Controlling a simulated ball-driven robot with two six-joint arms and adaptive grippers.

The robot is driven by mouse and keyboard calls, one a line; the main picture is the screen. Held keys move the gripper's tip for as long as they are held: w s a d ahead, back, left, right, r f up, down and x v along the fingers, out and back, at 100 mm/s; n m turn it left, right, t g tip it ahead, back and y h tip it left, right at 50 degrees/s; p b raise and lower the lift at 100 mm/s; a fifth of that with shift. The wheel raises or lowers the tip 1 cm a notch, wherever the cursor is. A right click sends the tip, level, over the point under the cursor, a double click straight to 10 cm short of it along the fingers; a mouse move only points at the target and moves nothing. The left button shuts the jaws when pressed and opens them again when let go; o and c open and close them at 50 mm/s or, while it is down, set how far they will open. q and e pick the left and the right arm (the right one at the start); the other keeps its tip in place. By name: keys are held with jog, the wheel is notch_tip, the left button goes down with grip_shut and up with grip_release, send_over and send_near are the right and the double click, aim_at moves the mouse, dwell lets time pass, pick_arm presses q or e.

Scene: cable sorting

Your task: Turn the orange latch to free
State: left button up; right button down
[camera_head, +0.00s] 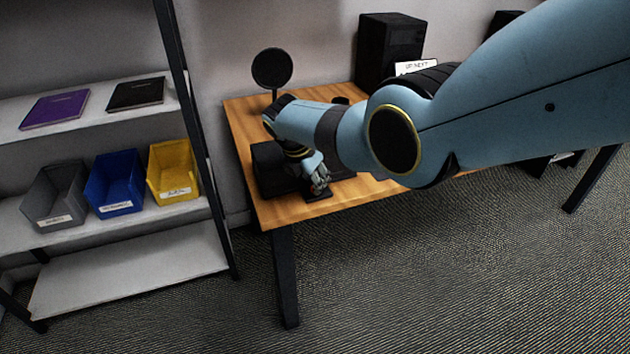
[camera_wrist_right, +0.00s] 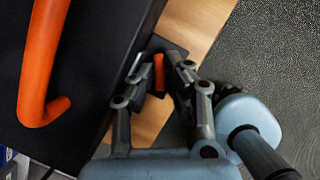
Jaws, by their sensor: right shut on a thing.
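The orange latch (camera_wrist_right: 159,72) is a small orange piece in the right wrist view, between the fingers of my right gripper (camera_wrist_right: 160,82). The fingers are closed on it from both sides. It sits over a small dark plate (camera_wrist_right: 175,48) on the wooden table. In the head view my right gripper (camera_head: 319,180) reaches down at the table's front edge, beside a black box (camera_head: 268,168); the latch is hidden there. My left gripper is not in view.
A thick bent orange bar (camera_wrist_right: 42,60) lies over a black surface left of the fingers in the wrist view. The wooden table (camera_head: 290,212) also bears a round black disc on a stand (camera_head: 272,67) and a black speaker-like box (camera_head: 388,50). Shelves with bins (camera_head: 115,182) stand left.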

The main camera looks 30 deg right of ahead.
jog(key=c, duration=1.4)
grip_release()
jog(key=shift+o, duration=0.2)
jog(key=shift+r, duration=0.1)
